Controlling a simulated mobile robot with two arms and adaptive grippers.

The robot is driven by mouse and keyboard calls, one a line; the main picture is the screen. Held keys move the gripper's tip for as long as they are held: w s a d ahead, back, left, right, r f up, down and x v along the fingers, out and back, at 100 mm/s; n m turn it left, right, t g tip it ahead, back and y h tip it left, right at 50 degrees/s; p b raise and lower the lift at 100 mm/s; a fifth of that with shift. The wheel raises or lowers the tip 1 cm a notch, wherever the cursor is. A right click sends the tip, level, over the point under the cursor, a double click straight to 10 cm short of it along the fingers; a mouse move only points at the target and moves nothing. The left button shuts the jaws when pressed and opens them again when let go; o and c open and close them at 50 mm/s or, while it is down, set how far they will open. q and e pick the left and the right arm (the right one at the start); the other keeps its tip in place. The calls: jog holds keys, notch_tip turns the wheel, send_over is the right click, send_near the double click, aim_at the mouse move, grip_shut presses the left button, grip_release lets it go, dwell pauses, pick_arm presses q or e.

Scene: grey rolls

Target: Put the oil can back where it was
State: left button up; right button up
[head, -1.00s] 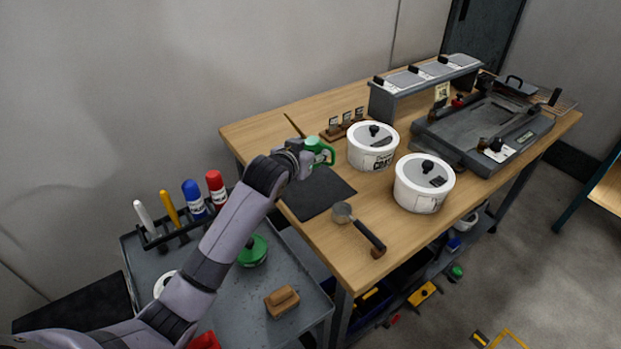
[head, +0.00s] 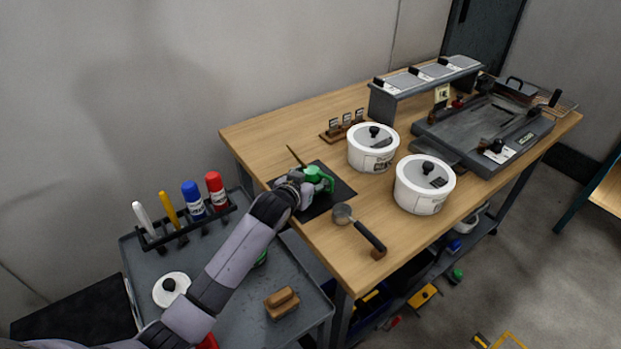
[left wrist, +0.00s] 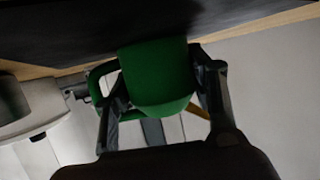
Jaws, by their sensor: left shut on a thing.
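The green oil can (head: 317,175) is at the black mat (head: 334,187) on the wooden table, near its left end. My left gripper (head: 305,184) is shut on the can. In the left wrist view, the can (left wrist: 158,75) sits between the two fingers of my left gripper (left wrist: 165,95), with its green handle to the left. The can's end meets the dark mat (left wrist: 90,28) in that view; I cannot tell whether it bears on the mat. A thin spout-like stick shows behind the can in the head view. My right gripper is not in view.
Two white lidded pots (head: 373,148) (head: 425,184) stand right of the mat. A ladle (head: 358,230) lies near the table's front edge. A small wooden rack (head: 345,124) stands behind. A grey cart (head: 245,315) with bottles and a brown block (head: 281,301) is at lower left.

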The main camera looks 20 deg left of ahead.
pick_arm(q)
jog(key=o, duration=1.1)
jog(key=shift+f, duration=0.1)
jog(key=shift+c, duration=0.2)
jog(key=v, duration=1.2)
jog(key=shift+r+p, duration=0.25)
jog(key=shift+p, duration=0.05)
